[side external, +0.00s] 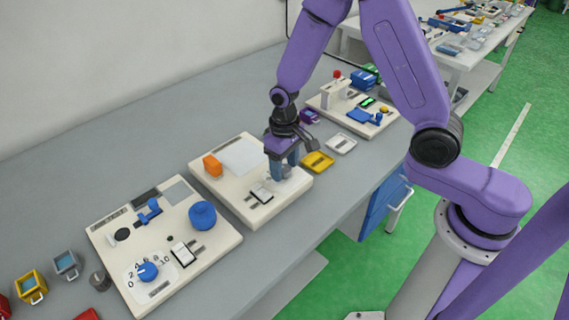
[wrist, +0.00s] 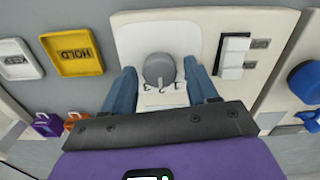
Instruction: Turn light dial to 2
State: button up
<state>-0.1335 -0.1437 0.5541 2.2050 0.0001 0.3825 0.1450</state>
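A round grey dial (wrist: 158,69) sits on a pale plate in the wrist view, with the digits 1, 2 and 3 printed beside it on the gripper's side. A small pointer mark on the dial faces the digits, but I cannot tell exactly which one it meets. My gripper (wrist: 161,88) is open, with one blue finger on each side of the dial and a visible gap to it on both sides. In the side view my gripper (side external: 284,172) points down at the middle board (side external: 230,196), and its fingers largely hide the dial there.
The left board (side external: 215,250) carries a blue numbered dial (side external: 148,272) and a blue knob (side external: 202,215).

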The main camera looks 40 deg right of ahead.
aim_at(287, 171)
dwell(0.3)
notch_tip(287, 171, up, 18)
jog(key=shift+f, duration=0.25)
dwell(0.3)
jog(key=s+d+n, duration=0.1)
jog(key=s+n, duration=0.2)
jog(key=s, duration=0.5)
jog(key=s+d+f+n, duration=0.1)
jog(key=s+n, duration=0.3)
jog(key=s, duration=0.5)
jog(key=s+d+f+n, duration=0.1)
jog(key=s+n, duration=0.3)
jog(key=s, duration=0.5)
jog(key=shift+d, duration=0.85)
